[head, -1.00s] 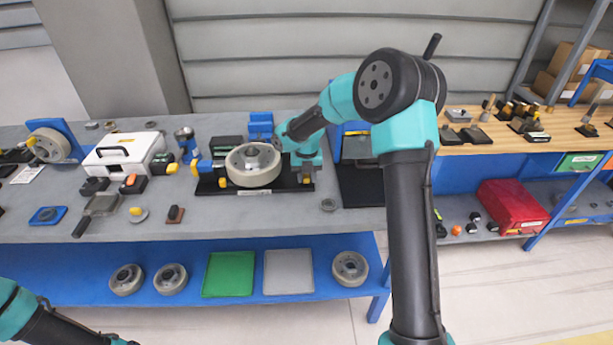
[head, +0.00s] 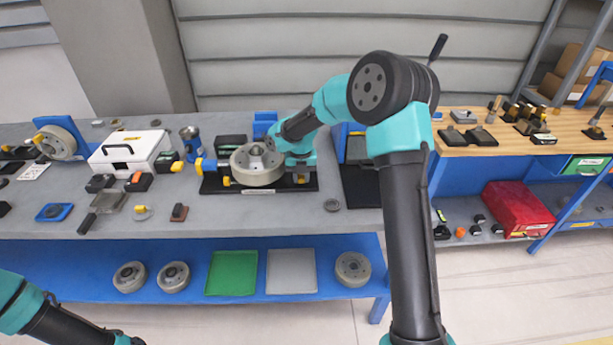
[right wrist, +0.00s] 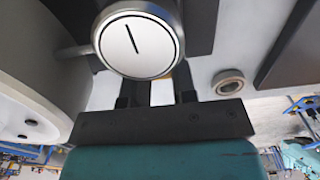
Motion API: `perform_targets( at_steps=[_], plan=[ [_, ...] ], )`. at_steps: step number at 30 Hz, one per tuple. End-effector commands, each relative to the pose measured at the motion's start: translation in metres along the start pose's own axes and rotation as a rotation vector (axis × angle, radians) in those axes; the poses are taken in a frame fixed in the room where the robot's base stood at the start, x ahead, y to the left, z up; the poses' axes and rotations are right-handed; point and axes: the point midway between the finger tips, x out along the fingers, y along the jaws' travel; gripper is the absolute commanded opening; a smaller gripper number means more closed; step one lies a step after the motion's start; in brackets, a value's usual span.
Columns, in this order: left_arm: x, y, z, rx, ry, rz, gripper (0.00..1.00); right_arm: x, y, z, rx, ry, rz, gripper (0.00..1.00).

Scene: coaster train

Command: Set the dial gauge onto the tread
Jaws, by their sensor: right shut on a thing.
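The dial gauge (right wrist: 138,42) has a round silver-rimmed white face with one black needle and fills the top middle of the right wrist view. My right gripper (right wrist: 160,92) is shut on it, with dark fingers just below the face. A thin stem runs left from the gauge toward the grey wheel (right wrist: 30,95); I cannot tell whether its tip touches the tread. In the head view the wheel (head: 257,178) lies flat on a black fixture, and my right gripper (head: 299,170) is close at its right side. The gauge is not clearly visible there.
The black base plate (head: 225,188) carries yellow-tipped parts left of the wheel. A small ring (head: 332,204) lies on the grey bench to the right; a dark tray (head: 361,188) stands beyond it. A white case (head: 128,152) and several small tools occupy the bench's left.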

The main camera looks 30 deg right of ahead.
Motion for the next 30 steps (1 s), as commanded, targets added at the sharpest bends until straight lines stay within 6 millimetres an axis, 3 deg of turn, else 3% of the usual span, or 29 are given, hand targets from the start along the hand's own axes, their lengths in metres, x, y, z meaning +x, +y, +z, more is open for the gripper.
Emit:
perform_targets(
  at_steps=[4,5,12,23,30],
  plan=[
    [0.000,0.000,0.000,0.000,0.000,0.000,0.43,-0.001,0.004,0.000,-0.001,-0.003,0.005,0.00],
    [0.000,0.000,0.000,0.000,0.000,0.000,0.43,-0.001,0.004,0.000,-0.001,-0.003,0.005,0.28],
    [0.000,0.000,0.000,0.000,0.000,0.000,0.43,0.000,0.003,0.000,-0.001,-0.002,0.004,0.51],
    [0.000,0.000,0.000,0.000,0.000,0.000,0.43,-0.005,0.002,0.000,0.000,-0.003,0.004,0.51],
    [0.000,0.000,0.000,0.000,0.000,0.000,0.43,-0.034,0.002,0.000,0.000,-0.005,0.005,0.51]
  ],
)
